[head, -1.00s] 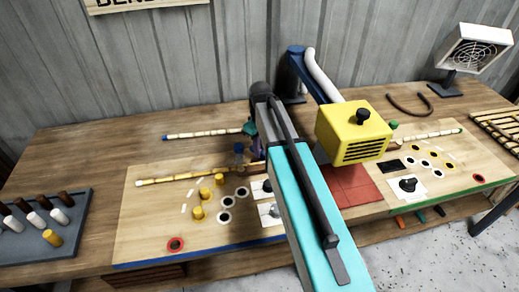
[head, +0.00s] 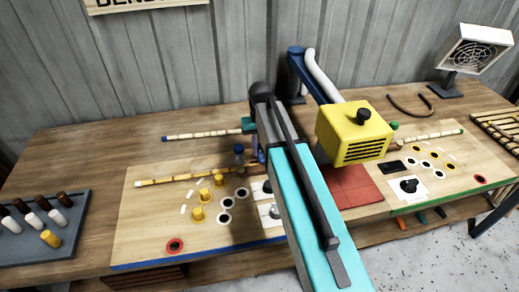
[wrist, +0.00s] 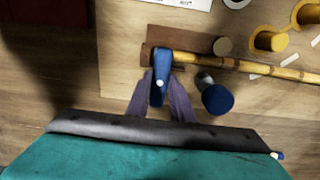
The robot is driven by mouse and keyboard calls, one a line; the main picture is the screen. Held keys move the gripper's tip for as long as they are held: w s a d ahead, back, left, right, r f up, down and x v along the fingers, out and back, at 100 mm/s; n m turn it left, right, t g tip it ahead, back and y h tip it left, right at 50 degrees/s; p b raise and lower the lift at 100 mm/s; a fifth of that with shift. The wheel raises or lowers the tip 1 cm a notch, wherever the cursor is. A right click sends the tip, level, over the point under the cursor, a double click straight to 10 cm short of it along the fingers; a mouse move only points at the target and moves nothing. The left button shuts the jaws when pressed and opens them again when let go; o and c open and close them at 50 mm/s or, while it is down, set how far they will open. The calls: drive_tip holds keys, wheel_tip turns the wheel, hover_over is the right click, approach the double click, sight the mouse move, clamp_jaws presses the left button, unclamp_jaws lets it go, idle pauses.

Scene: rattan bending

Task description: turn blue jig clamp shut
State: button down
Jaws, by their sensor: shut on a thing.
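The blue jig clamp (wrist: 159,72) shows in the wrist view as a blue lever with a small white dot, at the end of a rattan pole (wrist: 245,64). It sits over a brown block (wrist: 147,54). My gripper (wrist: 160,92) has its two purple fingers shut on the blue lever, one on each side. In the head view, my arm hides most of the clamp and my gripper (head: 261,156). The rattan pole (head: 185,178) lies across the left board there.
A blue-topped peg (wrist: 217,98) stands close to the right of my fingers. Several yellow pegs (head: 198,214) stand on the left board (head: 145,235). A yellow box (head: 352,135) is right of my arm. A dark tray (head: 15,245) of pegs stands far left.

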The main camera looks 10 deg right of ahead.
sight(260, 151)
idle(0.3)
drive_tip(key=c, duration=1.6)
unclamp_jaws()
drive_tip(key=shift+o, duration=0.2)
drive_tip(key=shift+r, duration=0.15)
wheel_tip(260, 151, up, 14)
drive_tip(key=p, duration=0.8)
drive_tip(key=shift+f, duration=0.2)
drive_tip(key=shift+s+f, duration=0.1)
